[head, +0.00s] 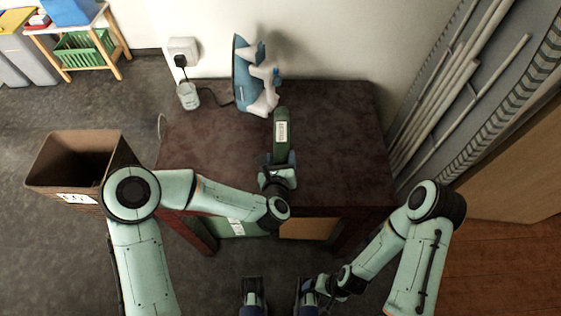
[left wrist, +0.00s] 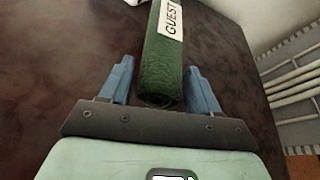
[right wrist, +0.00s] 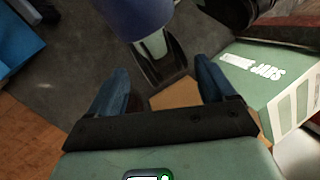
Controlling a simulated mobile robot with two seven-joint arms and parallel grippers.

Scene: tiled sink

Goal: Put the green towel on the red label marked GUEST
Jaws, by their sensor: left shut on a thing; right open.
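The green towel (head: 282,150) is a rolled, long shape over the middle of the dark red-brown table (head: 335,130). It bears a white tag reading GUEST (left wrist: 171,18), also visible in the head view. My left gripper (head: 278,172) is shut on the towel's near end, with one blue finger on each side in the left wrist view (left wrist: 158,88). Whether the towel touches the table is hard to tell. I see no red GUEST label in any view. My right gripper (head: 318,285) is open and empty, low in front of the table; it also shows in the right wrist view (right wrist: 163,85).
A blue-and-white object (head: 244,75) stands at the table's back edge, just beyond the towel. A brown bin (head: 75,163) is at the left. A green box (right wrist: 255,75) with white lettering is beside my right gripper. The table's right side is clear.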

